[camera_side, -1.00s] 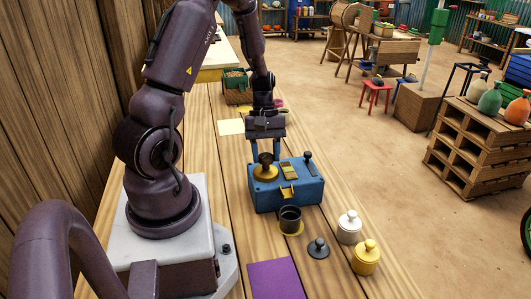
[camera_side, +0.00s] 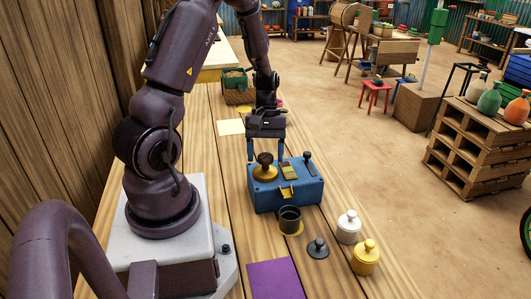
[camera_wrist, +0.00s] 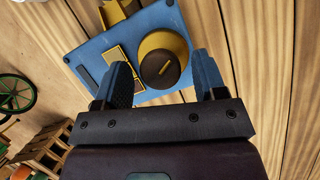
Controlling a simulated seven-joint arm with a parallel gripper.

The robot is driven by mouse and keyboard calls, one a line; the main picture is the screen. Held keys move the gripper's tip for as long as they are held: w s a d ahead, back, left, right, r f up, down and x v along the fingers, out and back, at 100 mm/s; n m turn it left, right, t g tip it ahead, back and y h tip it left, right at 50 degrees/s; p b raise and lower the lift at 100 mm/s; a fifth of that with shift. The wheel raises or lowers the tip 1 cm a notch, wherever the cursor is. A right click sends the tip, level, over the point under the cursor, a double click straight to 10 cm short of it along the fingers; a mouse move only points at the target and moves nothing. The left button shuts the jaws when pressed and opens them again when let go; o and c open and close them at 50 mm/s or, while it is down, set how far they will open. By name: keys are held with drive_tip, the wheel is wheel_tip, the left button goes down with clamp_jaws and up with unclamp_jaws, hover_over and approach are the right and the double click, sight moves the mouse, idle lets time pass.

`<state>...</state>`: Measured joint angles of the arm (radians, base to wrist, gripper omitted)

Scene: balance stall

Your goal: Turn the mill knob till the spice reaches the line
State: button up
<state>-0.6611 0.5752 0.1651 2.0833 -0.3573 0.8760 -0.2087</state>
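The mill is a blue box (camera_side: 296,196) on the wooden bench. Its dark round knob (camera_side: 265,159) stands on a yellow disc (camera_side: 263,174) at the left of its top. In the wrist view the knob (camera_wrist: 158,70) lies between the fingertips with a gap on each side. My gripper (camera_side: 266,150) is open, pointing down at the knob and holding nothing. A yellow spout (camera_side: 287,192) is on the mill's front. A dark cup (camera_side: 290,221) stands below it on a yellow disc. The inside of the cup is too small to read, and I see no line or spice level.
A dark lever (camera_side: 309,164) and a yellow-framed panel (camera_side: 289,171) are on the mill's top. A white lidded pot (camera_side: 349,229), a yellow lidded pot (camera_side: 366,260) and a dark knobbed lid (camera_side: 318,249) stand in front right. A purple sheet (camera_side: 275,279) lies nearer.

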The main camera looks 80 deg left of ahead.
drive_tip(key=v, duration=1.3)
drive_tip(key=shift+f, duration=0.1)
drive_tip(key=s+d+r+m+t+y, duration=0.1)
drive_tip(key=d+r+m+t, duration=0.1)
drive_tip(key=d+m, duration=0.3)
drive_tip(key=s+d+r+m+t+y, duration=0.2)
drive_tip(key=d+r+m, duration=0.3)
drive_tip(key=d, duration=0.5)
drive_tip(key=s+d+r+m+t+y, duration=0.1)
drive_tip(key=d+r+m, duration=0.3)
drive_tip(key=d, duration=0.4)
drive_tip(key=shift+s+d+r+m+t, duration=0.2)
drive_tip(key=shift+d+m+t, duration=0.25)
drive_tip(key=shift+t, duration=0.45)
drive_tip(key=shift+a, duration=0.1)
